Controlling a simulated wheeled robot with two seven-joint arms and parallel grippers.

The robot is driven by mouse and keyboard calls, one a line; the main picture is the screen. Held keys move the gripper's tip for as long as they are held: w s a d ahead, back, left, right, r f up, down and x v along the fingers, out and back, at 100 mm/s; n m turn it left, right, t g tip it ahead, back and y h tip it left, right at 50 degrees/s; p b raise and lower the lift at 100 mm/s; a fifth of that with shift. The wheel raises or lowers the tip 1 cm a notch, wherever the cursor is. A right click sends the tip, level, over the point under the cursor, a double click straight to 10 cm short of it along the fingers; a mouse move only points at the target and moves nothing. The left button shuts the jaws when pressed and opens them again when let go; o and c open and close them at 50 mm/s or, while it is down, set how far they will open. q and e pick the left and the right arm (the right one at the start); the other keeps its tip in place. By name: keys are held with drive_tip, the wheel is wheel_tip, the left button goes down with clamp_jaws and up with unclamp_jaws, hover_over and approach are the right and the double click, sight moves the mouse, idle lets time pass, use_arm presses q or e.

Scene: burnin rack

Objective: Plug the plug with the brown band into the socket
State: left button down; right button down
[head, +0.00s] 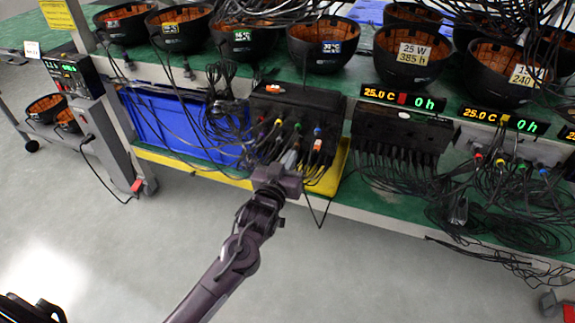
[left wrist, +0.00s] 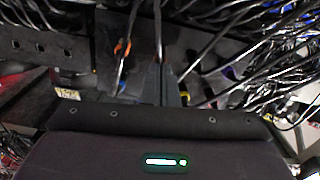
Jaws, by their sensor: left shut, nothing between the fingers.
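My left gripper (head: 287,163) is shut and empty, in front of the black box (head: 300,99) on the rack's lower shelf. Its two grey fingers (left wrist: 162,84) lie together in the left wrist view. A plug with an orange band (head: 318,145) is just right of the fingers in the head view; an orange band (left wrist: 122,47) also shows left of them in the wrist view. I cannot tell if either is the brown one. Yellow, green and blue bands show on the box front. The target socket cannot be made out. A grey part at the lower right edge may be my right gripper (head: 551,302).
Many black cables hang around the box. A blue bin (head: 170,127) is left of it, and a second black box (head: 400,130) with a row of cables is right of it. Black bowls (head: 322,45) line the shelf above. The floor (head: 110,240) in front is clear.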

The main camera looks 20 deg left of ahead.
use_arm(q)
drive_tip(key=shift+w, duration=0.45)
idle(0.5)
